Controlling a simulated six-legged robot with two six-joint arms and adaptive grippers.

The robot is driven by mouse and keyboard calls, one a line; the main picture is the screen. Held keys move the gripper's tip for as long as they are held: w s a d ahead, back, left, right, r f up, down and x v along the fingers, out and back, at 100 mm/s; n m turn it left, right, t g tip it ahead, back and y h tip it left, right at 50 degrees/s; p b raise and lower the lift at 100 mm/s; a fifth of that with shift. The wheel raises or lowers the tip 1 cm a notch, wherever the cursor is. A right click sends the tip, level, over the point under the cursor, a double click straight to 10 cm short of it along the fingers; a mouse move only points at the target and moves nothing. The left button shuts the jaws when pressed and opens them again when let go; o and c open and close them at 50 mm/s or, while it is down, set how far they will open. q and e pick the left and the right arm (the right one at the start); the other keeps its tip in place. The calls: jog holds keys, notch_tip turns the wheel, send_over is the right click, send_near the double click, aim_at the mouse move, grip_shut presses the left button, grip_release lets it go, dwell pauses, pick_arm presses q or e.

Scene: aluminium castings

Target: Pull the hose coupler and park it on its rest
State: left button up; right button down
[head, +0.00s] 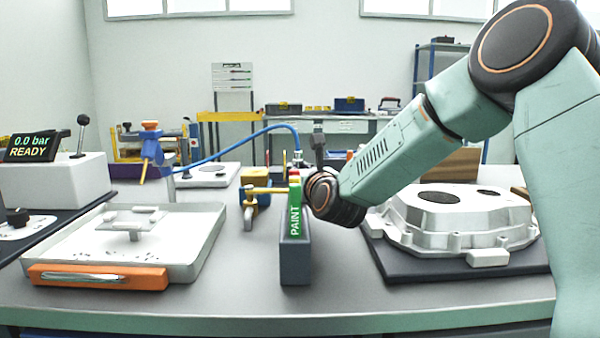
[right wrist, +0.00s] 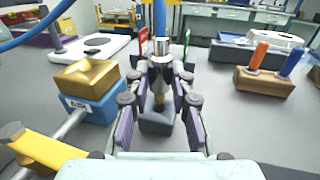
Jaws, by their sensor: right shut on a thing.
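My right gripper (right wrist: 160,82) is shut on the silver hose coupler (right wrist: 160,58), with a finger on each side. The coupler is upright, with blue hose (right wrist: 160,14) rising from its top. A brass stem (right wrist: 158,103) shows directly below it, above a dark grey block (right wrist: 158,122); I cannot tell whether coupler and stem touch. I cannot identify the rest for certain. My left gripper is not in view.
A blue block with a brass top (right wrist: 90,80) stands close left of my right gripper. A wooden block with orange and blue pegs (right wrist: 262,82) stands right. A white tray (head: 190,255) lies left; a large casting (head: 455,225) lies right on a dark mat.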

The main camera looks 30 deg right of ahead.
jog(key=shift+f+b, duration=0.85)
jog(key=shift+f, duration=0.1)
jog(key=shift+f, duration=0.65)
jog(key=c, duration=1.1)
grip_release()
jog(key=shift+f, duration=0.1)
jog(key=v, duration=1.2)
jog(key=shift+s, duration=0.15)
